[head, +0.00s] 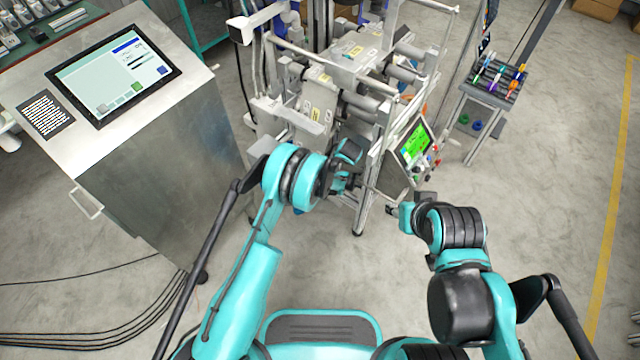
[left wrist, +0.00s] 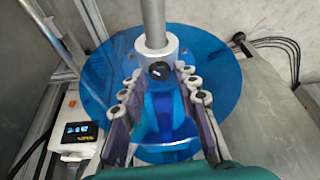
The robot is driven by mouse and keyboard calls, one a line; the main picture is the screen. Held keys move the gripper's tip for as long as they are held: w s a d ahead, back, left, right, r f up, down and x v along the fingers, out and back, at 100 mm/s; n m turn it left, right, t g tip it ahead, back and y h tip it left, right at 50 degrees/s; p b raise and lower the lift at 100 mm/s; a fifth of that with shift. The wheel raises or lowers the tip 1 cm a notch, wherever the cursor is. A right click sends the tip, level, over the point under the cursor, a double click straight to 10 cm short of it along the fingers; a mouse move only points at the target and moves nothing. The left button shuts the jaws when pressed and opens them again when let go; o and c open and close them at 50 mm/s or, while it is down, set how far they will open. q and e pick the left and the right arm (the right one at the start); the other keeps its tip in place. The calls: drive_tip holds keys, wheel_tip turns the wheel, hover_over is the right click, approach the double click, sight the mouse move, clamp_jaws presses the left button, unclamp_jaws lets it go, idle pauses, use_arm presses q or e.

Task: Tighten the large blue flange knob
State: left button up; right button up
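In the left wrist view a large blue flange (left wrist: 97,75) is a round translucent disc around a grey metal shaft (left wrist: 153,22). A silver collar (left wrist: 158,50) sits on the shaft at the disc's centre. A small black knob (left wrist: 159,70) is on the collar's near side. My left gripper (left wrist: 160,83) is open, its fingers on either side of the knob with gaps visible; contact is not visible. In the head view my left gripper (head: 345,170) is at the machine's near side, where the flange is hidden. My right gripper (head: 402,214) is apart, to the right; its finger opening is unclear.
The machine (head: 345,75) has rollers and a tilted green screen (head: 415,143). A steel console (head: 165,120) with a touchscreen stands left. A small rack (head: 495,85) with coloured items stands back right. A small display box (left wrist: 80,133) is beside the flange. Floor at right is clear.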

use_arm(q)
drive_tip(key=shift+c, duration=0.4)
clamp_jaws()
drive_tip(key=shift+a+m+t+h, duration=0.1)
drive_tip(key=shift+m+t+h, duration=0.35)
drive_tip(key=shift+m, duration=1.15)
drive_tip(key=shift+o, duration=0.4)
unclamp_jaws()
drive_tip(key=shift+s+r, duration=0.1)
drive_tip(key=v, duration=1.2)
